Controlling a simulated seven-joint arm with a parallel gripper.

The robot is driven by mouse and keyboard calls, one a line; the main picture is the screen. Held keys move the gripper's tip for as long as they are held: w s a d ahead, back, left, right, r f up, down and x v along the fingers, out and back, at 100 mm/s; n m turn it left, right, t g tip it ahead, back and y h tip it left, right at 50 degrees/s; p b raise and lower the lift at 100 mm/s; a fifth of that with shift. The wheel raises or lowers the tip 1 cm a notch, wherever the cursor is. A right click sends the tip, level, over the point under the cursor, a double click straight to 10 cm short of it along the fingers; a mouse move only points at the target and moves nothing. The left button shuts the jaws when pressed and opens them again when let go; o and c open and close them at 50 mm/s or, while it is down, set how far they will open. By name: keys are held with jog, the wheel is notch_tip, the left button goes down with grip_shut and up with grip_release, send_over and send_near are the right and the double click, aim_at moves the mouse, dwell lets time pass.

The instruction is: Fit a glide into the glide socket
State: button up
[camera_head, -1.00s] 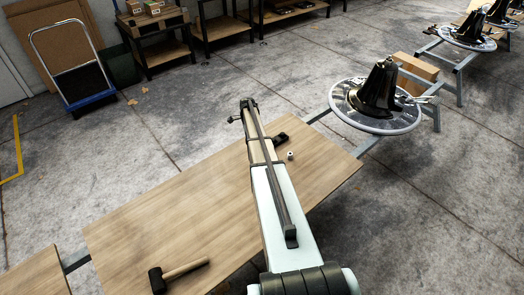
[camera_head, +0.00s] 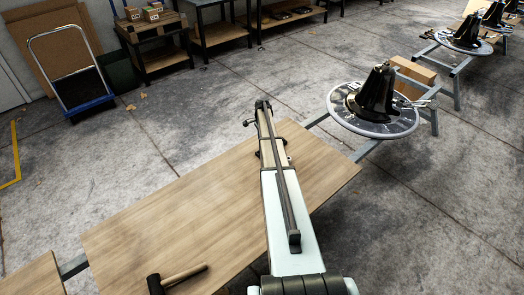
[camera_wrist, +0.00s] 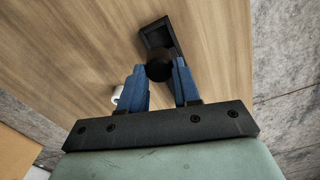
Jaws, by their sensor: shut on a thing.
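In the wrist view, the two blue fingers of my gripper (camera_wrist: 159,82) stand on either side of a dark round piece (camera_wrist: 158,66), which I take to be the glide, and are shut on it. It lies in line with the near end of a black open holder (camera_wrist: 154,36) on the wooden board; whether it touches the holder or is clear above it I cannot tell. A small white cylinder (camera_wrist: 117,94) lies on the board beside the left finger. I cannot make out the glide socket with certainty. In the head view, my arm hides the fingers and the glide.
A mallet (camera_head: 182,274) lies on the near edge of the board (camera_head: 180,225). Beyond its far right corner, a dark bell-shaped part stands on a shiny round disc (camera_head: 350,121). The left part of the board is clear. Shelves and a cart (camera_head: 75,75) stand farther back.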

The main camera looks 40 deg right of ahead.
jog(key=shift+f, duration=3.85)
jog(key=shift+f, duration=0.1)
jog(key=o, duration=1)
notch_tip(320, 180, up, 12)
jog(key=shift+r, duration=0.1)
